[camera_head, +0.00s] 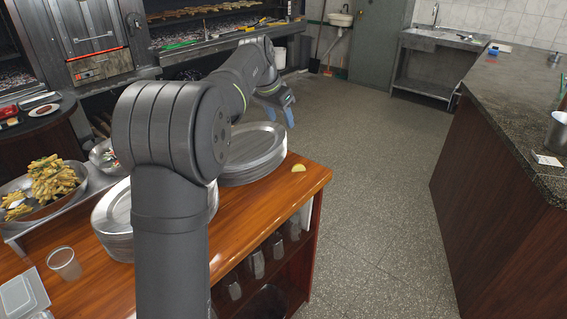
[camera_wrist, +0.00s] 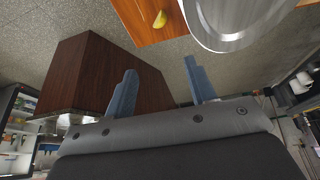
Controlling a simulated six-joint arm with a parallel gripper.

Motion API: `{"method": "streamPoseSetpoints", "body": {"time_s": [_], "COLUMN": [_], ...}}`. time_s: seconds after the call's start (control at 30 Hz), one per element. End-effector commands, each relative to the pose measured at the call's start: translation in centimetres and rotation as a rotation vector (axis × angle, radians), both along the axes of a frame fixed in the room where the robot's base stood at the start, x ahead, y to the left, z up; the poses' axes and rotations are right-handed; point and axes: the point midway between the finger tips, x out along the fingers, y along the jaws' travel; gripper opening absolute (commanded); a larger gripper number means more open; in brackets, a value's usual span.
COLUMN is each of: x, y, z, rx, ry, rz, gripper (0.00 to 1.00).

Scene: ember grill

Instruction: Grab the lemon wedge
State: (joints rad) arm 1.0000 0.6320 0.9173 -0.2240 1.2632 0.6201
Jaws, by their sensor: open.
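The lemon wedge (camera_head: 298,168) is small and yellow. It lies on the wooden table (camera_head: 285,190) near its right corner, beside a stack of metal plates (camera_head: 252,155). In the wrist view the lemon wedge (camera_wrist: 160,19) is near the top edge, on the orange-brown wood next to a plate rim (camera_wrist: 235,42). My gripper (camera_head: 280,112) is above and beyond the plate stack in the head view, apart from the wedge. In the wrist view its two blue-grey fingers (camera_wrist: 160,82) are spread with nothing between them.
A second plate stack (camera_head: 112,225), a bowl of fries (camera_head: 45,190) and a clear cup (camera_head: 64,263) are on the left. Glasses stand on the shelf below the tabletop. A dark counter (camera_head: 500,110) stands at the right, with open floor (camera_head: 375,190) between.

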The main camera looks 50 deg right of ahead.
Motion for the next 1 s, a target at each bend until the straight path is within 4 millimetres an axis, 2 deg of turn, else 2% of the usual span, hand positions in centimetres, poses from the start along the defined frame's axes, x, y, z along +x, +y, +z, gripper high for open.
{"method": "streamPoseSetpoints", "body": {"time_s": [0.17, 0.3, 0.5, 0.7, 1.0], "x": [0.8, 1.6, 2.3, 2.4, 2.0], "y": [-2.2, -4.6, -7.1, -8.2, -8.6], "z": [-2.3, -5.5, -10.3, -13.3, -15.6], "rx": [0.039, 0.078, 0.112, 0.118, 0.117], "ry": [-0.019, -0.04, -0.055, -0.06, -0.059], "rz": [-0.158, -0.385, -0.704, -0.91, -0.968], "gripper": [0.51, 0.51, 0.51, 0.51, 0.51]}}
